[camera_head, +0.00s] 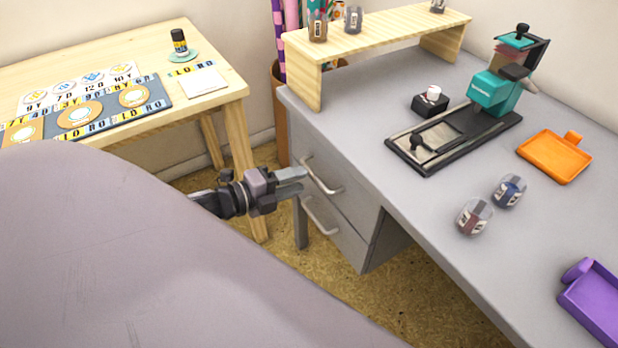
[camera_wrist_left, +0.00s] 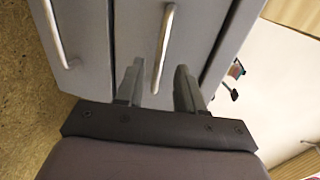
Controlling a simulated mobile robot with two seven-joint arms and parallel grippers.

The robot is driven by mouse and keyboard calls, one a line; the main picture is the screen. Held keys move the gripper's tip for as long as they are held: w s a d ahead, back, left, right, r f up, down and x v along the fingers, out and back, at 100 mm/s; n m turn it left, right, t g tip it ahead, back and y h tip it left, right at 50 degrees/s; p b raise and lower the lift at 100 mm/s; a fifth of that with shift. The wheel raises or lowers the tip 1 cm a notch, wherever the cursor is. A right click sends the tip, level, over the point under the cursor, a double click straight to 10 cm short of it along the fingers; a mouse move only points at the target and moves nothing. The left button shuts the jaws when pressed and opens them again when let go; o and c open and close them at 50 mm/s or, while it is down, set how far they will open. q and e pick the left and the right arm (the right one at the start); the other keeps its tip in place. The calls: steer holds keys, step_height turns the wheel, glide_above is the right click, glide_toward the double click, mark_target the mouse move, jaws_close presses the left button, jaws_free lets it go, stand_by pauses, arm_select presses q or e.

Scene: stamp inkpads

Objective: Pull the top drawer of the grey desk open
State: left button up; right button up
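My left gripper (camera_head: 300,180) is just in front of this handle. In the left wrist view its two dark fingers (camera_wrist_left: 158,80) are apart, one on each side of the handle's near end, with a gap to the bar on both sides. My right gripper is not in view.
The lower drawer has its own bar handle (camera_head: 319,215). A wooden table (camera_head: 205,100) with a game board stands at the left. On the desk are a wooden shelf (camera_head: 380,38), a teal stamp machine (camera_head: 495,90), an orange tray (camera_head: 553,157) and a purple tray (camera_head: 598,305).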

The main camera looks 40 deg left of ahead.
mark_target(312, 176)
arm_select(q)
steer(key=shift+b+x, duration=0.3)
steer(key=shift+x, duration=1.65)
jaws_close()
